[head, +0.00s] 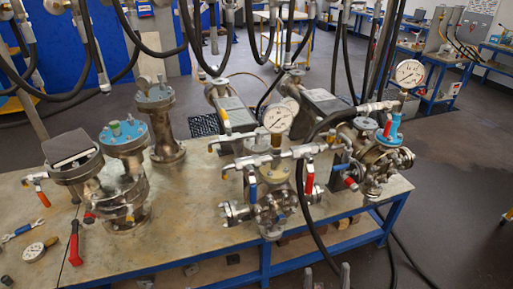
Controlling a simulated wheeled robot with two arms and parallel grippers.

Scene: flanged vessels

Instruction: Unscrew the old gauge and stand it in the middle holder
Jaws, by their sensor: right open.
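A round white dial gauge (278,118) stands upright on the valve assembly of the middle vessel (272,205). A second dial gauge (409,73) stands on the blue-topped fitting of the right vessel (376,150). A third gauge (34,252) lies on the table at the far left. I cannot tell from looks which is the old one. I cannot make out a holder with a middle place. My right gripper (326,277) shows only as two grey fingertips at the bottom edge, apart with nothing between them, in front of the table. My left gripper is not in view.
A blue-framed table (190,240) carries several flanged vessels. Black hoses (305,190) hang from above and one loops down in front of the table. A red-handled tool (75,243) and pliers (22,230) lie at left. The table's front middle-left is clear.

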